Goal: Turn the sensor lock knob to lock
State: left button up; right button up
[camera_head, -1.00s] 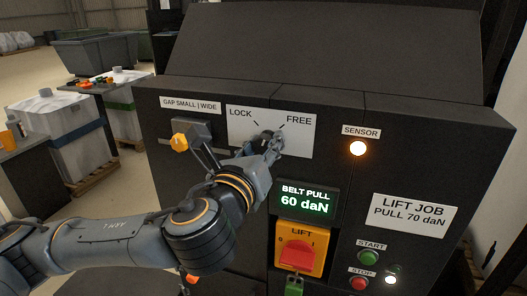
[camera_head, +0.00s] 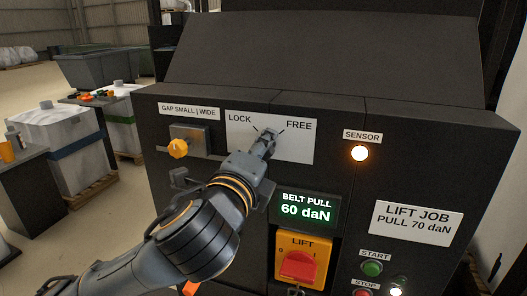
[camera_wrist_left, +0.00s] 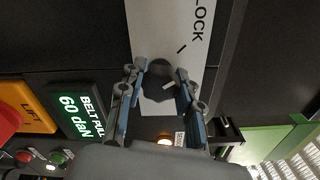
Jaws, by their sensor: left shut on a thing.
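The sensor lock knob is dark and round, on a white plate (camera_head: 298,150) marked LOCK and FREE. In the left wrist view the knob (camera_wrist_left: 158,80) sits between the two fingers, with a small pale mark on its face. I cannot tell exactly where that mark points. My left gripper (camera_head: 264,142) is shut on the knob and hides most of it in the head view; its fingers also show in the wrist view (camera_wrist_left: 160,74). The sensor lamp (camera_head: 359,153) glows orange. My right gripper is not in view.
Below right are the belt pull display (camera_head: 306,207) reading 60 daN, the red lift switch (camera_head: 298,266) and the green start button (camera_head: 372,269). White bags and a table stand at the left.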

pick_arm(q)
jog(key=shift+n, duration=1.1)
jog(key=o, duration=1.2)
jog(key=shift+c, duration=0.2)
jog(key=v, duration=0.7)
jog(key=shift+s, duration=0.2)
jog(key=shift+a, duration=0.1)
